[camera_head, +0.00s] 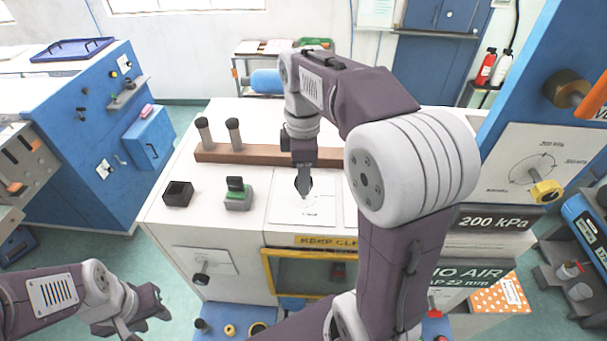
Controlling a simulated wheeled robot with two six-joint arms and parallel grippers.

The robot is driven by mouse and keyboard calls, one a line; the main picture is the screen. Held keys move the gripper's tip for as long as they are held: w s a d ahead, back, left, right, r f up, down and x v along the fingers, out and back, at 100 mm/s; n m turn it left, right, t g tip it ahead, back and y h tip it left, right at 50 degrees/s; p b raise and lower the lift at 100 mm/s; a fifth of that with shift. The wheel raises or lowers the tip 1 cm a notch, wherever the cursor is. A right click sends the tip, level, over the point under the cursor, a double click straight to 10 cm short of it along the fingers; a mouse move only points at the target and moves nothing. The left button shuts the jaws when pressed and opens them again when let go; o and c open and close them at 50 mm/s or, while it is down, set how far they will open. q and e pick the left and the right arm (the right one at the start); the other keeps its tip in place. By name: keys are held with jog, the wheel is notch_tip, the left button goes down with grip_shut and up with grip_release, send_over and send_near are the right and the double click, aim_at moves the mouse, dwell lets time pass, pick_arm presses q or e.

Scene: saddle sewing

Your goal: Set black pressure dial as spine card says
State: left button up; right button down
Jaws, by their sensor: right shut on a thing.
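My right gripper (304,192) points down over a white dial plate (288,212) with a printed arc, on the white bench top. It is shut on what looks like the black pressure dial, which the fingers almost wholly hide; its pointer setting cannot be read. Dark signs at the right read "200 kPa" (494,223) and, partly covered by my arm, "NO AIR" and "AP 22 mm" (470,277). I cannot tell which is the spine card. My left gripper (150,318) is at the lower left, open and empty, away from the bench.
A wooden rack (262,154) with dark-topped posts stands behind the plate. A black box (178,193) and a green-grey block (238,200) stand to the left. A yellow knob (547,192) sits on another dial plate at the right. A yellow-framed window (300,270) is in the bench front.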

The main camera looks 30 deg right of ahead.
jog(key=shift+n, duration=0.8)
jog(key=c, duration=0.9)
grip_release()
jog(key=shift+o, duration=0.2)
jog(key=shift+w+r, duration=0.1)
jog(key=shift+r, duration=0.25)
notch_tip(320, 180, up, 8)
jog(key=b, duration=0.1)
jog(key=shift+r, duration=0.25)
